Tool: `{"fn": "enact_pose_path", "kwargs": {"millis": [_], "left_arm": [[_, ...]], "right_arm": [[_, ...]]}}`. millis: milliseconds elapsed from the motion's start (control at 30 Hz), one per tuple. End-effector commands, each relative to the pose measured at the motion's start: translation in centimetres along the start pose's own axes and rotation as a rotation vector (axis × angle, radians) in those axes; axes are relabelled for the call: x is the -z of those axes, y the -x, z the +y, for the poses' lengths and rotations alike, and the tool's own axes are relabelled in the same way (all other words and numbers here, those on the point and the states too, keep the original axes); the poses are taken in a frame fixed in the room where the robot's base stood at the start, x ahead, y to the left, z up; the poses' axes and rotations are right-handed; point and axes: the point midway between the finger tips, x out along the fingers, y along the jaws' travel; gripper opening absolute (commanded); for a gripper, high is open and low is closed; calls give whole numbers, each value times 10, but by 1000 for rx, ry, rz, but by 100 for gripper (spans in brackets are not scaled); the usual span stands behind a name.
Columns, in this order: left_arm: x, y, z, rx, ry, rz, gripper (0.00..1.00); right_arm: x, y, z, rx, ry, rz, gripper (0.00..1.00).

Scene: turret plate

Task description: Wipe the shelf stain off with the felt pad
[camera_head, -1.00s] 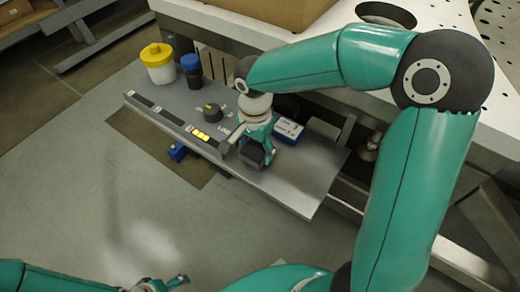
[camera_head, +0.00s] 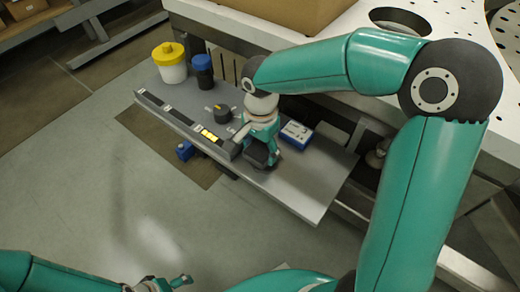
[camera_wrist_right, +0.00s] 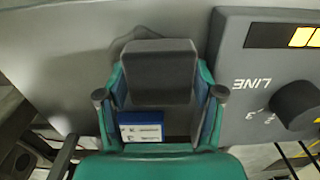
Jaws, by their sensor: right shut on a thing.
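My right gripper (camera_head: 262,150) is over the grey shelf (camera_head: 300,190), to the right of the control strip. It is shut on the dark felt pad (camera_wrist_right: 155,68), a rounded grey-black block held between its teal fingers in the wrist view. The pad is low at the shelf surface; I cannot tell whether it touches. A darker patch (camera_wrist_right: 138,34) shows beside the pad in the wrist view; I cannot tell whether it is the stain or a shadow. My left gripper (camera_head: 165,284) is at the bottom edge of the head view, away from the shelf, its jaw opening unclear.
A blue-and-white box (camera_head: 296,134) stands just right of the right gripper. A black knob (camera_head: 222,113) and yellow-lit strip (camera_head: 209,135) lie left. A yellow-lidded jar (camera_head: 170,63) and a blue-capped jar (camera_head: 202,70) stand at the far left. The shelf's right end is clear.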

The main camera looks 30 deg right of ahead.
Motion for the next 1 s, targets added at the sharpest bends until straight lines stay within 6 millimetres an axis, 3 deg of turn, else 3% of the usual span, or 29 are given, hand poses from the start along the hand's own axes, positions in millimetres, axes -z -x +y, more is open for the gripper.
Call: {"fn": "enact_pose_path", "kwargs": {"millis": [700,1000], "left_arm": [[0,-15,-5,0,0,0,82],[0,-18,-6,0,0,0,82]], "right_arm": [[2,-2,49,-8,-6,2,39],[1,-6,50,-12,-5,1,39]]}}
